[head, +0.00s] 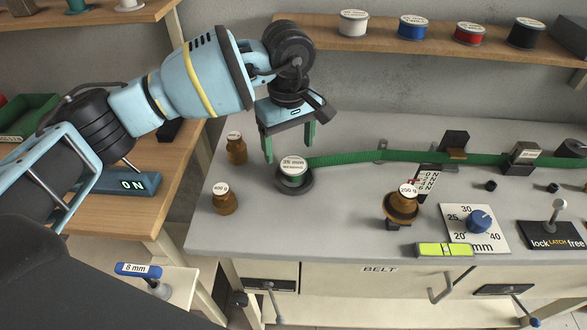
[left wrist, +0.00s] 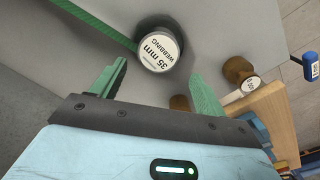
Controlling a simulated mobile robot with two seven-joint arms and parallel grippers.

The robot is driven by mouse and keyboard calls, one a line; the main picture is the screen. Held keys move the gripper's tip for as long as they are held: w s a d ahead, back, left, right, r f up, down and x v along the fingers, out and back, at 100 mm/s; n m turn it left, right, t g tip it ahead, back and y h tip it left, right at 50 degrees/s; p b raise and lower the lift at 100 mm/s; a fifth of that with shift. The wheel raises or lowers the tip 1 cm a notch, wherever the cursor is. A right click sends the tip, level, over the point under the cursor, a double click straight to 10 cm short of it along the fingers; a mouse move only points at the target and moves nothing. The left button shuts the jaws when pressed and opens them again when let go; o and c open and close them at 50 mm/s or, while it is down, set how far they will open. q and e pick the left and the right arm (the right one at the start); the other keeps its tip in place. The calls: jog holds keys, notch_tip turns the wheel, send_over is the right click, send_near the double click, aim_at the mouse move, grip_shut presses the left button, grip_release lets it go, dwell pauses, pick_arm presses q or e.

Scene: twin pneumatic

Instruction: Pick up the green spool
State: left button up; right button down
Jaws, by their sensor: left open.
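The green spool (head: 292,171), with a white 35 mm webbing label on top, sits upright in a dark round holder on the grey bench. Green webbing (head: 400,156) runs from it to the right. My left gripper (head: 289,139) is open and empty, its green fingers pointing down just above and behind the spool in the head view. In the left wrist view the spool's labelled top (left wrist: 158,51) shows beyond and between the open fingers (left wrist: 158,76), apart from both. My right gripper is not in view.
Two brown weights (head: 236,149) (head: 225,200) stand left of the spool. A 200 g weight (head: 404,199) is to the right, by a dial plate (head: 473,236). A shelf (head: 400,47) with several spools is behind. Bare bench (head: 310,225) lies in front.

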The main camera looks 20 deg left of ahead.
aim_at(293, 164)
pick_arm(q)
jog(key=shift+w+f, duration=0.1)
jog(key=shift+f, duration=0.25)
jog(key=shift+s+d+f+p, duration=0.1)
jog(key=shift+d+f+p, duration=0.1)
jog(key=shift+f, duration=1.1)
jog(key=shift+s+d+f+p, duration=0.1)
jog(key=shift+d+f+p, duration=0.1)
jog(key=shift+f, duration=1.05)
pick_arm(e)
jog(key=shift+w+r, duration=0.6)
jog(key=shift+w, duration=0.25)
pick_arm(q)
jog(key=c, duration=1)
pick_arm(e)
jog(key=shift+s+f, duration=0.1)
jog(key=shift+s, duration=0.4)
